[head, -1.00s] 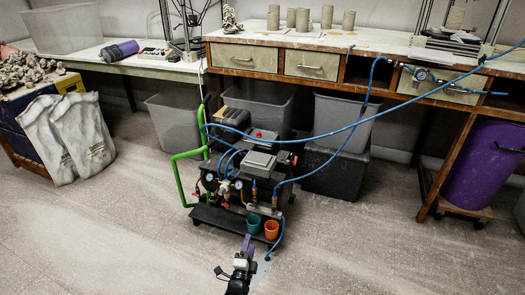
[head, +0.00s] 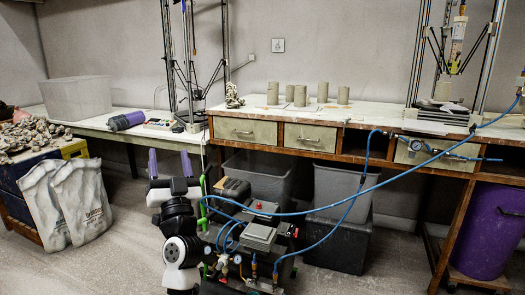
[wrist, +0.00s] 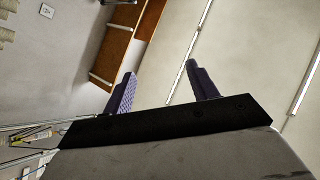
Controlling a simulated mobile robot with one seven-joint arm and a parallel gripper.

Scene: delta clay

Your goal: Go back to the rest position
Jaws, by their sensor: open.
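My gripper (head: 170,163) is raised in front of the left bench in the head view, its two purple fingers pointing up and spread apart. Nothing is between them. In the wrist view the fingers of my gripper (wrist: 161,90) stand apart with only the room behind them. My arm rises from below, left of the black cart (head: 250,240), and hides part of the cart's green handle.
The workbench (head: 290,116) bears several clay cylinders (head: 301,95) and a delta printer at right. A blue hose (head: 375,185) spans from the cart to the bench. Grey bins (head: 342,190) stand underneath, bags (head: 80,203) at left, a purple barrel (head: 487,235) at right.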

